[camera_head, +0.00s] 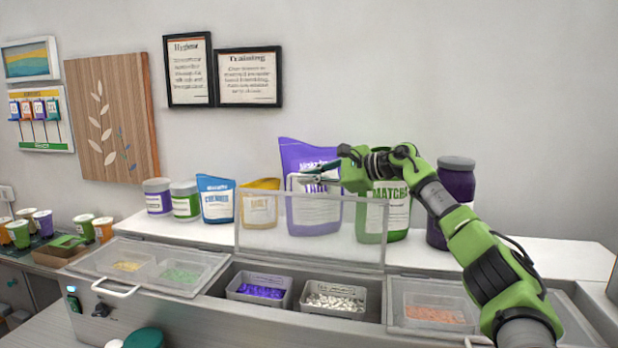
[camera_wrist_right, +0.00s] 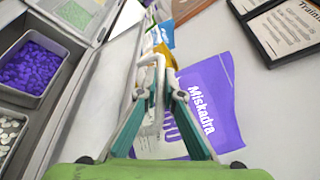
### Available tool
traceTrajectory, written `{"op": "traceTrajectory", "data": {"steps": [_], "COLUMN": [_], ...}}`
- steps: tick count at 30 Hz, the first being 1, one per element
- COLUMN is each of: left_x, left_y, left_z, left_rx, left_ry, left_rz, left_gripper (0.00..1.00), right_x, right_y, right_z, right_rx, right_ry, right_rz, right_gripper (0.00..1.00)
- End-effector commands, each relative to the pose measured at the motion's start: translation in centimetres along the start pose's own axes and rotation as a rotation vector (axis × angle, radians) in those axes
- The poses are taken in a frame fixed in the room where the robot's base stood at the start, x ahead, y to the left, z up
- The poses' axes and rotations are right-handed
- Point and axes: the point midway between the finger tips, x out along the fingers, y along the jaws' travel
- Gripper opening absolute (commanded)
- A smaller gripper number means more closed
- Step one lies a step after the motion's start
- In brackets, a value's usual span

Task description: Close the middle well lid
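The middle well lid (camera_head: 312,228) is a clear panel with a pale frame. It stands open, nearly upright, at the back of the middle well, and its pale panel (camera_wrist_right: 98,92) also shows in the right wrist view. My right gripper (camera_head: 308,178) is above and behind the lid's top edge, in front of the purple pouch. In the right wrist view its teal fingers (camera_wrist_right: 157,85) come close together near a pale loop beside the lid's edge. I cannot tell whether they grip it. My left gripper is out of view.
The open well holds a tub of purple pieces (camera_head: 258,288) and a tub of white pieces (camera_head: 336,298). A left lid (camera_head: 150,266) and a right lid (camera_head: 435,303) lie shut. The purple pouch (camera_head: 311,215), green matcha pouch (camera_head: 398,215) and dark jar (camera_head: 457,185) stand close behind.

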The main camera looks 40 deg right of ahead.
Motion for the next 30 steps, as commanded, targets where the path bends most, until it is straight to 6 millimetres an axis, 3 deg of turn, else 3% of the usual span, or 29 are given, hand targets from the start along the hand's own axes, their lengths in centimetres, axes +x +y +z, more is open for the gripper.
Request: {"op": "traceTrajectory", "data": {"steps": [11, 24, 30], "left_x": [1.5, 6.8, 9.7], "left_y": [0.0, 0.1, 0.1], "left_z": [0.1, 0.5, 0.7], "left_rx": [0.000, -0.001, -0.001], "left_ry": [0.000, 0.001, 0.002], "left_rz": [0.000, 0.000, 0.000], "left_gripper": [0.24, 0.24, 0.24], "right_x": [-0.5, -2.3, -2.8], "right_y": [1.4, 7.3, 9.8], "right_z": [1.3, 5.9, 7.3], "right_rx": [-0.003, -0.008, -0.129], "right_ry": [-0.002, -0.002, -0.001], "right_rz": [0.002, 0.000, -0.049], "right_gripper": [0.00, 0.00, 0.00]}}
